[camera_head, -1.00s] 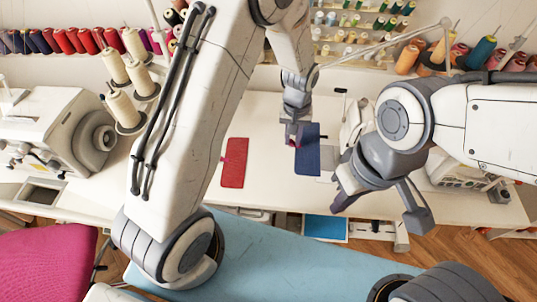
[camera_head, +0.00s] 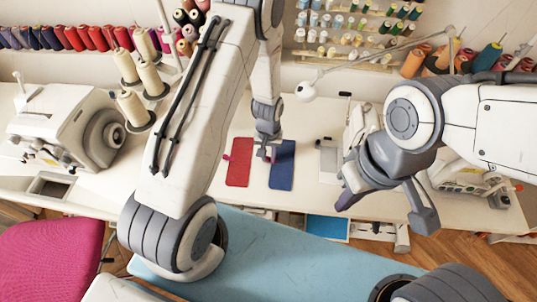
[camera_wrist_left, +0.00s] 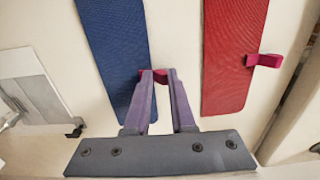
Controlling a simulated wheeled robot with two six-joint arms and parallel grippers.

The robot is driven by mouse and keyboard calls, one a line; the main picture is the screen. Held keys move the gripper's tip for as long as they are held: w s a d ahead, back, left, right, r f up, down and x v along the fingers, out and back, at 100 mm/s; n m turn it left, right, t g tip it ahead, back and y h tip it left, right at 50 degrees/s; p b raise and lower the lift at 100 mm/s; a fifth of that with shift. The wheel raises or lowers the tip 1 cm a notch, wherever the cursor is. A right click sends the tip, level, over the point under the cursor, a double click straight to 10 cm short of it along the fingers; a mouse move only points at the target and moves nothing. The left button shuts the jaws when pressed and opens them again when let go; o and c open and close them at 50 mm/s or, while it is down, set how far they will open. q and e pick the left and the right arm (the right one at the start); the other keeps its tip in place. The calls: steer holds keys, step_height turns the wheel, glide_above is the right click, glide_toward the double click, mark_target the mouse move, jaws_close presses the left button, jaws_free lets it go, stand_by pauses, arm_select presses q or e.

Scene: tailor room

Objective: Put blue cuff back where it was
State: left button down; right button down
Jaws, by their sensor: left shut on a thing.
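The blue cuff (camera_head: 283,165) is a long flat strip, close to the right of the red cuff (camera_head: 239,163) at the white table's front. My left gripper (camera_head: 266,157) is at the blue cuff's left edge. In the left wrist view, its fingers (camera_wrist_left: 158,78) are shut on the small pink-red tab of the blue cuff (camera_wrist_left: 115,45). I cannot tell whether the cuff touches the table. The red cuff (camera_wrist_left: 232,55) lies apart, its own tab sticking out on the far side from the blue cuff. My right gripper (camera_head: 385,212) is open and empty.
A grey plate (camera_head: 328,162) is right of the blue cuff on the white table (camera_head: 315,196). A sewing machine (camera_head: 65,125) and thread cones (camera_head: 130,105) stand left. A blue ironing surface (camera_head: 270,250) is in front.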

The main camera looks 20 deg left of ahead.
mark_target(269, 158)
arm_select(q)
steer(key=c, duration=1.2)
jaws_free()
steer(key=shift+f, duration=0.2)
steer(key=o, duration=0.4)
steer(key=shift+o, duration=0.2)
steer(key=shift+r, duration=0.1)
steer(key=shift+r, duration=0.1)
step_height(269, 158, up, 11)
steer(key=b, duration=0.1)
steer(key=s+d+r+m, duration=0.5)
steer(key=s+d+r, duration=0.4)
steer(key=d+r, duration=0.15)
steer(key=s+d+r+m+h, duration=0.1)
steer(key=s+r+m, duration=0.3)
steer(key=s, duration=0.9)
step_height(269, 158, up, 2)
steer(key=shift+d+m, duration=0.25)
steer(key=shift+m, duration=0.05)
